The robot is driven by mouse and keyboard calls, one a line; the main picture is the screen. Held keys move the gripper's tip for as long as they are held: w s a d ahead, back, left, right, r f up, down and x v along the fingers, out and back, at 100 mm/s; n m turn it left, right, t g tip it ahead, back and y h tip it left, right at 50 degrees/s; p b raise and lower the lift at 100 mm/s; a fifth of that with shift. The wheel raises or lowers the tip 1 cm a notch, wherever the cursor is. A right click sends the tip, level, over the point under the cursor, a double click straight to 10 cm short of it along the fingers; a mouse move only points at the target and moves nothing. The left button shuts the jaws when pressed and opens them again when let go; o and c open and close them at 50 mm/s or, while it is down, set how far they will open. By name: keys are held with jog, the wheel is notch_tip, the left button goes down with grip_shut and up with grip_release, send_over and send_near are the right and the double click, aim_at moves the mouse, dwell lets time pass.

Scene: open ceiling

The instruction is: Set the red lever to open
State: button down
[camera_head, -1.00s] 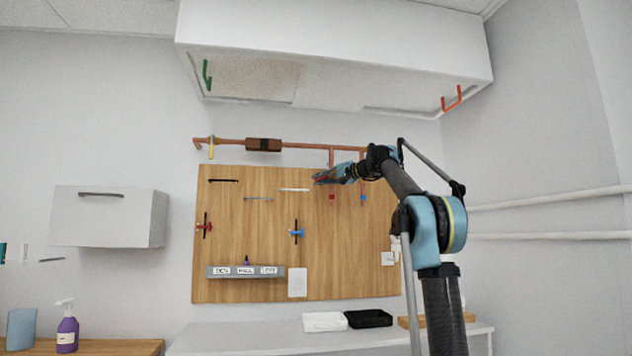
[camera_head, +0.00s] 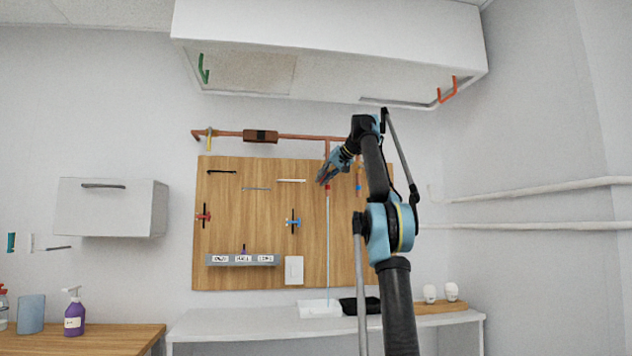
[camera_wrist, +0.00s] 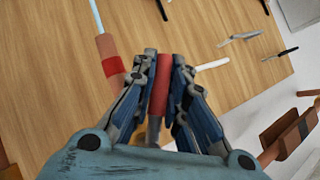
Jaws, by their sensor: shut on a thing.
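The red lever (camera_wrist: 160,88) is a red bar between the two fingers of my gripper (camera_wrist: 163,58) in the wrist view. My gripper is shut on it. In the head view my gripper (camera_head: 323,179) is at the upper right of the wooden board and hides the lever. Just left of the fingers in the wrist view is a copper pipe end with a red band (camera_wrist: 115,67). A thin light-blue stream (camera_wrist: 95,14) leaves this pipe. In the head view the stream (camera_head: 329,250) falls to the white tray (camera_head: 318,309).
A copper pipe (camera_head: 295,137) runs above the wooden board (camera_head: 245,215). A second outlet with a blue mark (camera_head: 359,187) is right of my gripper. A black tray (camera_head: 349,305) and white cups (camera_head: 451,291) stand on the counter. A wide cabinet (camera_head: 330,45) hangs above.

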jog(key=shift+f, duration=0.1)
dwell(0.4)
jog(key=c, duration=1.6)
grip_release()
